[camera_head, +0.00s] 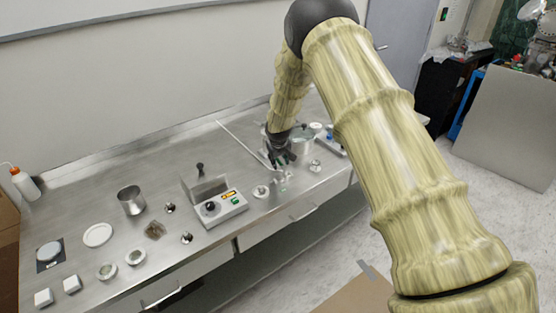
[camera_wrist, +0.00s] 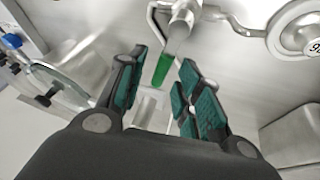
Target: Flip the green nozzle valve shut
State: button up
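My gripper (camera_wrist: 157,95) is open in the wrist view, with teal pads on its dark fingers. The green nozzle valve handle (camera_wrist: 162,70) shows between and just beyond the fingertips. It is attached to a grey metal nozzle (camera_wrist: 178,30) above it in the picture. I see a gap on either side of the handle, and cannot tell whether any pad touches it. In the head view my gripper (camera_head: 280,158) is low over the right part of the steel bench, and the valve is too small there to make out clearly.
A round metal fitting (camera_wrist: 300,28) with a label is right of the nozzle. Clear tubing and a blue-capped part (camera_wrist: 12,41) are at left.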

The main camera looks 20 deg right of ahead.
grip_shut()
jog(key=shift+a, duration=0.1)
jog(key=shift+s+a+n+y+b, duration=0.2)
jog(key=shift+a+n+y, duration=0.1)
jog(key=shift+n, duration=0.45)
jog(key=shift+s+a+n+y+b, duration=0.1)
jog(key=shift+a+n+y+b, duration=0.15)
jog(key=shift+n, duration=0.5)
grip_release()
jog(key=shift+r, duration=0.1)
jog(key=v, duration=1.1)
jog(key=shift+s+r, duration=0.2)
jog(key=shift+r, duration=0.1)
